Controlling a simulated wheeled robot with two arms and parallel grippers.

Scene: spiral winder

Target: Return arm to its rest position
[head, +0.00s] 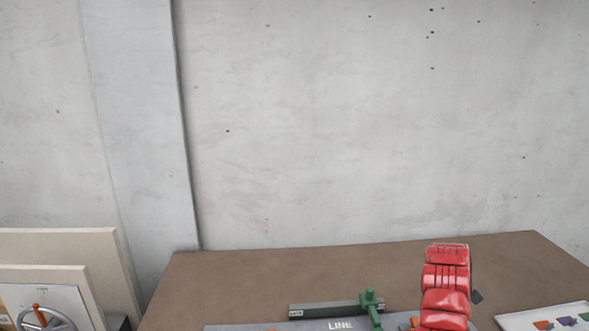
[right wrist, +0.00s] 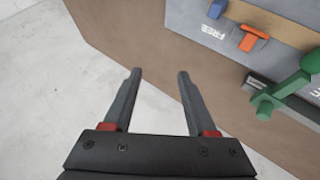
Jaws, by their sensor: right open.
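My right gripper (right wrist: 158,78) is open and empty in the right wrist view, its two dark fingers spread well apart. Nothing lies between them. Past the fingertips are the brown table's edge and the pale floor. A grey board (right wrist: 205,50) stays beyond the fingers, apart from them. My left gripper is in neither view.
The brown table (head: 250,275) stands against a concrete wall. The board (head: 240,327), marked LINE, and a green lever (head: 369,300) beside a dark bar (head: 325,309) are at the front. A white tray (head: 510,320) is at right, a wheel panel (head: 65,295) at left.

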